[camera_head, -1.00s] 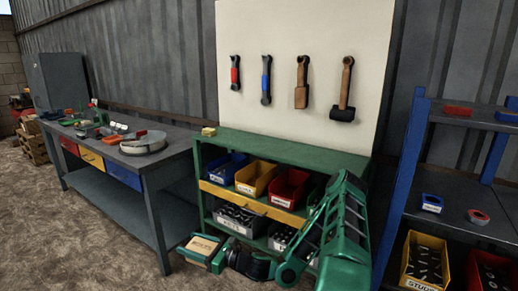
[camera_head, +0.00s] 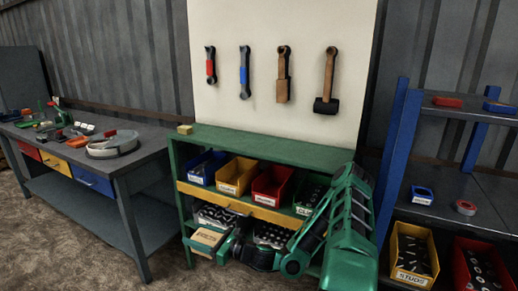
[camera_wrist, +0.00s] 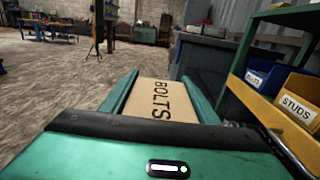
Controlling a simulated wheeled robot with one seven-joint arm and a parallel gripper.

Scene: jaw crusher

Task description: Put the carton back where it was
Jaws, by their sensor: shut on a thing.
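The carton (camera_wrist: 160,99) is a tan box with "BOLTS" printed on it. In the wrist view it sits between the two green fingers of my gripper (camera_wrist: 160,95), which is shut on it. In the head view the carton (camera_head: 208,238) is low, in front of the left side of the green shelf unit (camera_head: 270,140), held by my gripper (camera_head: 208,243). My green arm covers the right part of the shelf unit. I cannot tell from the picture whether the carton touches the unit.
Blue, yellow and red bins (camera_head: 272,183) stand on the unit's middle shelf, with bins of parts below. A grey workbench (camera_head: 130,160) stands at left. A blue-post rack (camera_head: 392,150) stands at right. Tools hang on the white board (camera_head: 225,30). Floor is open at left.

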